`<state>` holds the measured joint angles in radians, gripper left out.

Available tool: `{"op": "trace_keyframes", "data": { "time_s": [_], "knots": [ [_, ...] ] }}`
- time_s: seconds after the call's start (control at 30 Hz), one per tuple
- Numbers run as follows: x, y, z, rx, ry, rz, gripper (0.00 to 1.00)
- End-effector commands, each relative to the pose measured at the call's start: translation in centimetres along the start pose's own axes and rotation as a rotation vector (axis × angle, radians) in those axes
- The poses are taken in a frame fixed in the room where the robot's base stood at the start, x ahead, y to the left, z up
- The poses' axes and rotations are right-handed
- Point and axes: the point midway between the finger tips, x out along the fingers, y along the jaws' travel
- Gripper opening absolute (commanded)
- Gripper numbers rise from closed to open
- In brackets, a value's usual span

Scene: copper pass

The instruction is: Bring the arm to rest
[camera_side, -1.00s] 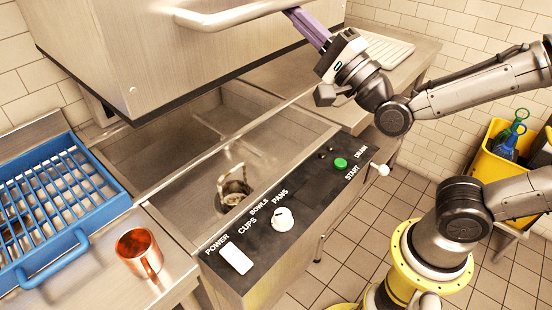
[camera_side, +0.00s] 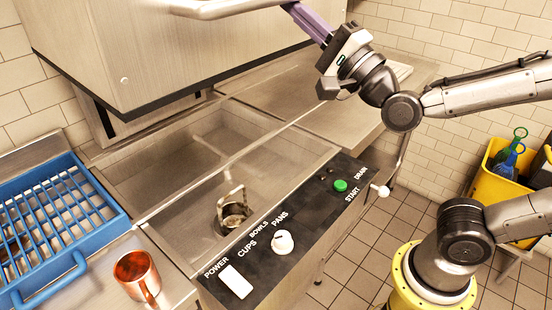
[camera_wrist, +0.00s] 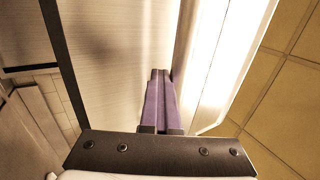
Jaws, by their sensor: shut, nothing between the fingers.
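My gripper (camera_side: 292,8) is at the upper middle of the side view, with its purple fingers pointing up and left. The fingers are shut and empty. They are close to the right end of the steel handle (camera_side: 225,10) on the raised hood (camera_side: 150,50); I cannot tell whether they touch it. In the wrist view the shut purple fingers (camera_wrist: 160,75) lie side by side in front of a pale panel and a bright bar.
The open steel basin (camera_side: 215,140) lies below the hood. Its control panel (camera_side: 290,230) has a green button (camera_side: 340,185) and a white dial (camera_side: 283,242). A blue rack (camera_side: 60,225) and copper mug (camera_side: 138,275) stand at left. A yellow bin (camera_side: 482,182) stands at right.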

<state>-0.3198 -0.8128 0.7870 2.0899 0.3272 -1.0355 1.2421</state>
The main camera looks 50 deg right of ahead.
Motion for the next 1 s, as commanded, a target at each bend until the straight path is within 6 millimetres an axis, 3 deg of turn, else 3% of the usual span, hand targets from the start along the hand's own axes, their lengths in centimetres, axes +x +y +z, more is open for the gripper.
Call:
{"op": "trace_keyframes", "data": {
  "time_s": [0.03,0.4,0.8,1.0],
  "knots": [
    [0.3,-1.0,-0.1,0.004,0.002,-0.017,0.00],
    [1.5,-3.2,-0.1,0.003,0.002,-0.018,0.00],
    [1.5,-3.3,0.0,0.003,0.001,-0.014,0.00],
    [0.3,-3.4,0.0,0.003,0.000,-0.014,0.00]
  ]
}}
